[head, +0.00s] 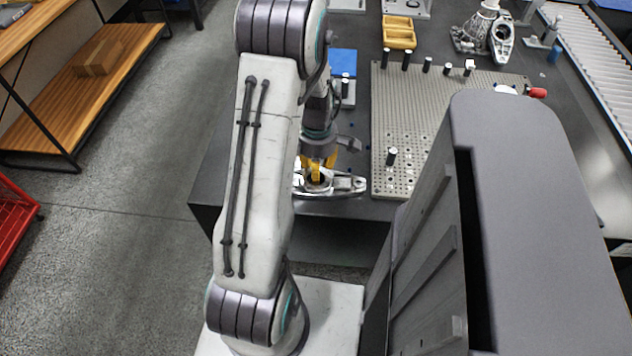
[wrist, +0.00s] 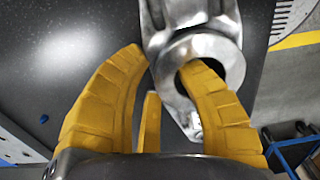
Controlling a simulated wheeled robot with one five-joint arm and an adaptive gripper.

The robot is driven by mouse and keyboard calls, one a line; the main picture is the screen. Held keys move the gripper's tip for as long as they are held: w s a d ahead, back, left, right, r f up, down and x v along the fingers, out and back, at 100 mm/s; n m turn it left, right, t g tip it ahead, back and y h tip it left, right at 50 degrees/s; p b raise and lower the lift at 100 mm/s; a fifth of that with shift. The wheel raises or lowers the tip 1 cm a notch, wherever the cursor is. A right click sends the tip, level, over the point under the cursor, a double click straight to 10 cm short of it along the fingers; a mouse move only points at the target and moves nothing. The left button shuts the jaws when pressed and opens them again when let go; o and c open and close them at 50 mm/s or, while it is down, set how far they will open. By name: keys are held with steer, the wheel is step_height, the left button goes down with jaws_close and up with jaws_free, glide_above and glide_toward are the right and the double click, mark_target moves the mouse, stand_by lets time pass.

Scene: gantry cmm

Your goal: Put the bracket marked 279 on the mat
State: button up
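A silvery metal bracket (head: 345,183) with a ring-shaped boss lies near the front edge of the dark table. In the wrist view the bracket (wrist: 205,47) fills the top middle. My gripper (head: 317,170) has yellow fingers and is down at the ring end. In the wrist view my gripper (wrist: 165,62) has one finger in the ring's bore and another outside, with the ring's wall pinched between them. I cannot read any number on the bracket. A blue flat piece (head: 343,63), possibly the mat, lies farther back, partly hidden by my arm.
A perforated plate (head: 425,110) with several black posts stands right of the bracket. Behind are a yellow tray (head: 399,32) and another grey bracket (head: 502,40). A roller conveyor (head: 590,55) runs at far right. A wooden shelf (head: 60,105) stands left across open floor.

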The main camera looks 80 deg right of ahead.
jaws_close()
steer(key=shift+r, duration=0.1)
